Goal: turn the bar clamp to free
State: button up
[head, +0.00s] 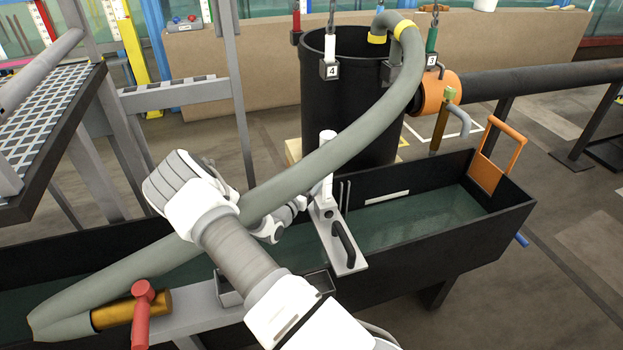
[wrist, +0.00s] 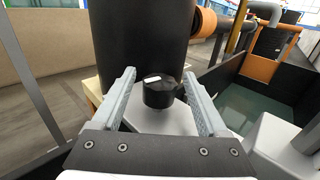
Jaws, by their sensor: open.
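A black round knob (wrist: 159,92) with a white mark on its face stands on a pale plate (wrist: 150,120) in the wrist view. It looks like the bar clamp's knob, but no lettering shows. My gripper (wrist: 162,85) is open, with one grey finger on each side of the knob. The fingers appear apart from it, with gaps on both sides. In the head view my wrist and the grey hose hide the knob and most of my gripper. A pale bracket with a black handle (head: 343,244) lies across the flume's near wall, right of my gripper.
A red-handled valve (head: 142,305) sits at lower left.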

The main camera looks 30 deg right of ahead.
grip_shut()
dwell(0.4)
jog(key=shift+f+m+g+b, duration=0.1)
jog(key=shift+m+g+b, duration=0.2)
jog(key=shift+g, duration=0.2)
jog(key=m+g+h+b, duration=0.1)
jog(key=g, duration=0.1)
jog(key=m+g+b, duration=0.1)
jog(key=shift+w+f+m+g+h, duration=0.1)
jog(key=shift+f+m+g+h, duration=0.05)
jog(key=shift+m+g+h, duration=0.25)
jog(key=m+g+b, duration=0.2)
jog(key=g, duration=0.2)
jog(key=shift+m, duration=0.3)
jog(key=m+g+b, duration=0.1)
jog(key=m+g, duration=0.1)
jog(key=g, duration=0.2)
jog(key=shift+m+g, duration=0.3)
jog(key=shift+m, duration=0.1)
jog(key=shift+r+m+g+y+b, duration=0.2)
jog(key=shift+m+g+y+b, duration=0.3)
jog(key=shift+m+g, duration=0.75)
jog(key=shift+m+g+y, duration=0.55)
jog(key=shift+g+y, duration=0.25)
jog(key=shift+g, duration=0.65)
